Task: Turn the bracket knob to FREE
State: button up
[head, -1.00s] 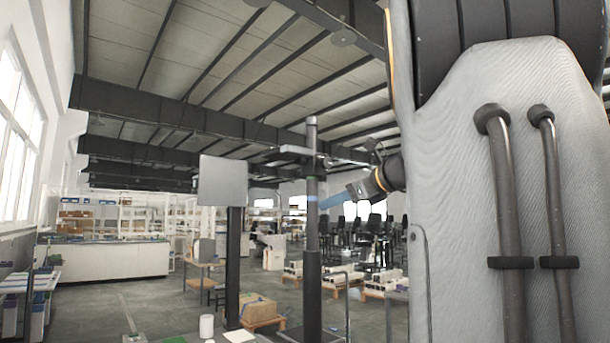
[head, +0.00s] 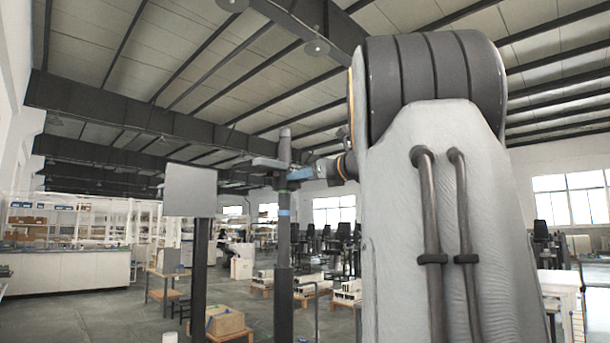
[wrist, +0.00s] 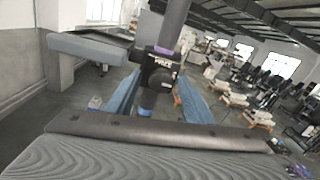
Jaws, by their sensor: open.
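A dark lift column (head: 283,255) stands ahead with a bracket (head: 264,163) clamped near its top. In the wrist view the bracket's dark clamp body (wrist: 160,72) carries a small white label, too blurred to read surely, and a purple part at its upper edge. I cannot tell the knob or its setting clearly. My gripper (head: 296,175) is just right of the column at about bracket height. In the wrist view its blue fingers (wrist: 158,84) are spread, one each side of the column and clamp, with nothing visibly gripped. Contact cannot be told.
The bracket's flat arm (wrist: 88,48) reaches left in the wrist view. A blue band (head: 284,212) circles the column below the bracket. A grey panel on a post (head: 190,190) stands left of the column. Pallets with boxes (head: 225,322) lie on the floor behind.

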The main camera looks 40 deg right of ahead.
jog(key=shift+c, duration=0.5)
jog(key=c, duration=0.9)
jog(key=shift+c, duration=0.2)
jog(key=shift+f+n+b, duration=0.1)
jog(key=shift+n+b, duration=0.2)
jog(key=shift+b, duration=0.2)
jog(key=shift+d+n+t+y+b, duration=0.1)
jog(key=shift+n+t+y+b, duration=0.15)
jog(key=shift+n+b, duration=3.95)
jog(key=shift+n+t+y+b, duration=0.15)
jog(key=shift+n+y+b, duration=0.2)
jog(key=shift+n+b, duration=3.85)
jog(key=shift+n+p, duration=0.6)
jog(key=shift+n, duration=0.2)
